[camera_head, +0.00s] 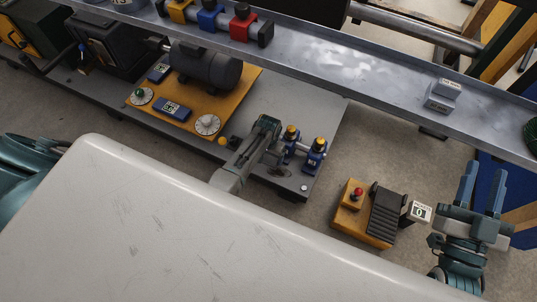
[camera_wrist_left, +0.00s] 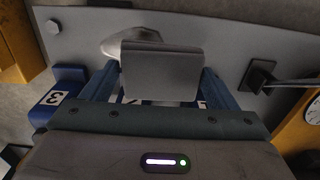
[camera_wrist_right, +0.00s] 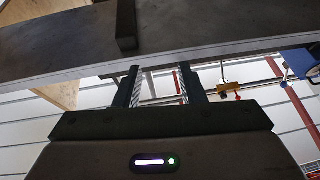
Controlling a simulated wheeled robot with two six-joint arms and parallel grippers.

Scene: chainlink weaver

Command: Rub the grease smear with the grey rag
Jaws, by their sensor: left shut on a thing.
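My left gripper (camera_head: 268,148) appears to be the dark grey-green shape over the grey plate, beside two blue posts with yellow tops. In the left wrist view, this gripper (camera_wrist_left: 155,90) is shut on a grey, block-like piece, which looks like the grey rag (camera_wrist_left: 160,70). A rounded light-grey shape (camera_wrist_left: 120,38) shows just beyond it; I cannot tell what it is. My right gripper (camera_head: 482,188) is open and empty at the right, over the floor. It also shows open in the right wrist view (camera_wrist_right: 162,85).
A yellow board (camera_head: 240,85) with a motor and dials lies left of the left gripper. The blue posts (camera_head: 315,155) stand close on its right. A metal rail (camera_head: 390,80) with pale patches crosses behind. A yellow pedal box (camera_head: 365,215) stands between the grippers.

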